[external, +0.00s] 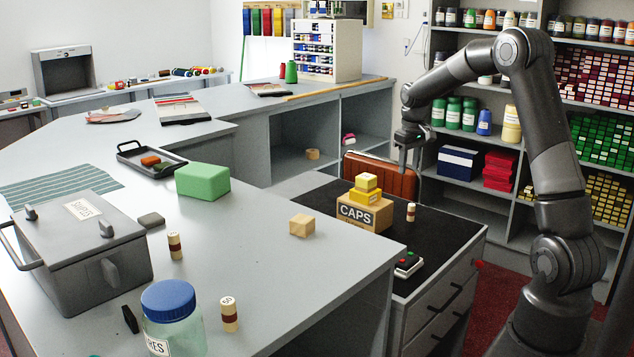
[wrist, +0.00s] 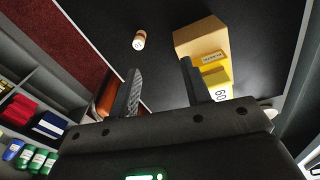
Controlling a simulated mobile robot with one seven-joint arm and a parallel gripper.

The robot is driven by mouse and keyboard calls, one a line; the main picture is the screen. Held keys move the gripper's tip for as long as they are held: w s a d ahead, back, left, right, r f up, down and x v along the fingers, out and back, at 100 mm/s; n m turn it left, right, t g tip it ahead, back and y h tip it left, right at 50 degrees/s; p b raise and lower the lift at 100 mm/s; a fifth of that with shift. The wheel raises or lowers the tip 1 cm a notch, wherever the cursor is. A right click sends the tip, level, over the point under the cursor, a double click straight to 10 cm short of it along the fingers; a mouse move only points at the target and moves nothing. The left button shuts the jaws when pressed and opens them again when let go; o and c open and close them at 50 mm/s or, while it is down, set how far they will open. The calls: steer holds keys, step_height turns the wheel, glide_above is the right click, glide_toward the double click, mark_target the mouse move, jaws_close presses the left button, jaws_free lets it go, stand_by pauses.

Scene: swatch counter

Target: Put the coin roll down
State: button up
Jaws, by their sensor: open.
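A coin roll (external: 411,212), pale with a dark brown band, stands upright on the black-topped drawer cabinet (external: 440,238), right of the CAPS box (external: 362,214). The coin roll also shows in the wrist view (wrist: 139,40), beyond the fingertips and apart from them. My gripper (external: 409,165) is above the cabinet's far side, higher than the coin roll. In the wrist view its two fingers (wrist: 160,82) are spread with nothing between them. Two similar rolls stand on the grey counter, one near the grey lidded box (external: 175,246) and one by the blue-lidded jar (external: 229,315).
Yellow boxes (external: 366,182) are stacked on the CAPS box. A small device with red and green buttons (external: 408,264) sits at the cabinet's front. A brown-orange case (external: 380,178) stands behind the cabinet. The black top is bare around the coin roll's right side.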

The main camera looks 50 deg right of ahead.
steer(key=s+a+r+n+t, duration=0.1)
steer(key=s+a+r, duration=0.45)
steer(key=a, duration=0.25)
steer(key=s+a+r+t, duration=0.1)
steer(key=s+a+r, duration=0.4)
steer(key=a+r, duration=0.25)
steer(key=s+a+t, duration=0.1)
steer(key=s+a, duration=0.4)
steer(key=s, duration=0.4)
steer(key=s+a+n+t, duration=0.1)
steer(key=s+a+t, duration=0.1)
steer(key=s+a, duration=0.4)
steer(key=s+f, duration=0.1)
steer(key=s, duration=0.2)
steer(key=shift+s+a+y, duration=0.2)
steer(key=shift+a+y, duration=0.05)
steer(key=shift+y, duration=0.05)
steer(key=shift+o, duration=0.3)
